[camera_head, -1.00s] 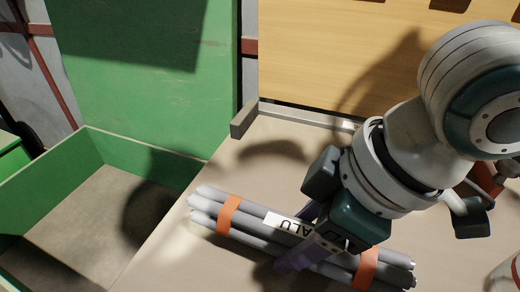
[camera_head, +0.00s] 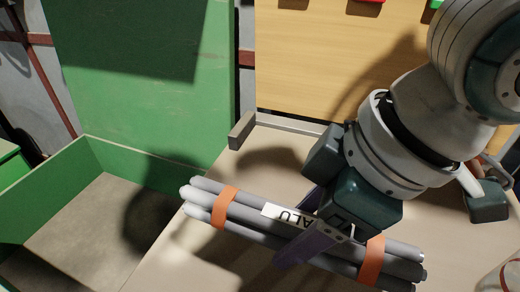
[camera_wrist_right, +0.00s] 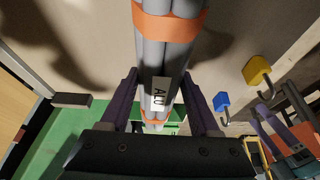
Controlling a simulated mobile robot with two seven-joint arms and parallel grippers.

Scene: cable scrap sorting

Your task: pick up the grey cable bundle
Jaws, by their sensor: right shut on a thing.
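The grey cable bundle (camera_head: 340,248) is several grey lengths held by two orange bands, with a white label reading ALU. It slants from upper left to lower right in the head view. My right gripper (camera_head: 296,232) is shut around its middle, near the label. The right wrist view shows the bundle (camera_wrist_right: 152,58) running between the two purple fingers of the right gripper (camera_wrist_right: 158,95). In the head view the bundle's left end overhangs the bench edge toward the green bin. My left gripper is not in the head view.
A large open green bin (camera_head: 45,218) stands left of the beige bench (camera_head: 160,262). A wooden board (camera_head: 320,55) rises behind the bench, with a metal bar (camera_head: 242,130) at its foot. A blue padlock-like item (camera_wrist_right: 221,102) and a yellow one (camera_wrist_right: 257,70) show in the wrist view.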

